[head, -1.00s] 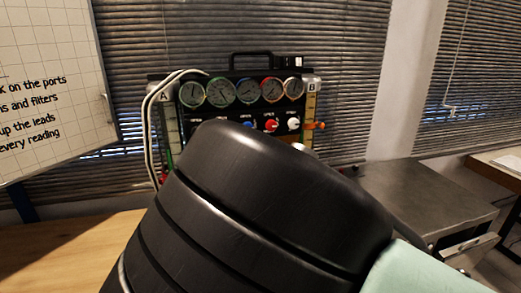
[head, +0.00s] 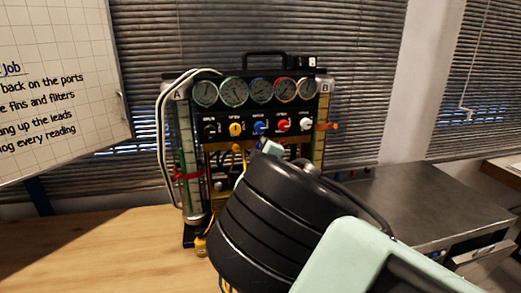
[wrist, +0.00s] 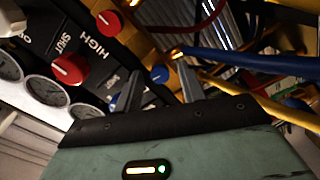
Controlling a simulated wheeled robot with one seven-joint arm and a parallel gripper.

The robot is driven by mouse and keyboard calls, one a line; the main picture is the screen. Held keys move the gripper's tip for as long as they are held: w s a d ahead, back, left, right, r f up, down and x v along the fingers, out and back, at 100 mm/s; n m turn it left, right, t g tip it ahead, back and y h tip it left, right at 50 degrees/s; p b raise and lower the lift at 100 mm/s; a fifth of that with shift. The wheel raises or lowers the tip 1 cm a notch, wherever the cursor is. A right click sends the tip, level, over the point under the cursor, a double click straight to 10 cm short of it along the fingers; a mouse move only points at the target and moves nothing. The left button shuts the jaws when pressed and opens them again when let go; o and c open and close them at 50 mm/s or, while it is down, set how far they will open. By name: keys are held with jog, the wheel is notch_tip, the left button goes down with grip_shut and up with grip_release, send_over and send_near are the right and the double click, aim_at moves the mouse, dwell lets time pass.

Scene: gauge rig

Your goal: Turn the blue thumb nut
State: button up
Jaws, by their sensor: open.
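In the wrist view a small round blue nut (wrist: 160,74) shows between and beyond my two fingertips. It sits beside yellow-orange parts below the lettered panel. I cannot see any finger touching it. My gripper (wrist: 161,80) is open, with nothing between its dark fingers. In the head view my dark arm covers the lower middle of the rig, and only pale green bits of the gripper show in front of it. A blue knob (head: 260,127) shows on the rig's upper row; I cannot tell if it is the same part.
The gauge rig (head: 210,131) stands on the wooden bench (head: 110,250). Red knobs (wrist: 70,70) and gauges (wrist: 46,90) lie left of my fingers in the wrist view. A blue hose (wrist: 235,60) and yellow cables run close on the right. A metal box (head: 425,205) stands right.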

grip_shut()
jog(key=shift+f+m+b, duration=0.15)
jog(key=shift+m+b, duration=0.15)
jog(key=shift+b, duration=0.3)
jog(key=m+b, duration=1.4)
jog(key=b, duration=0.4)
jog(key=shift+m, duration=0.3)
jog(key=shift+b, duration=0.3)
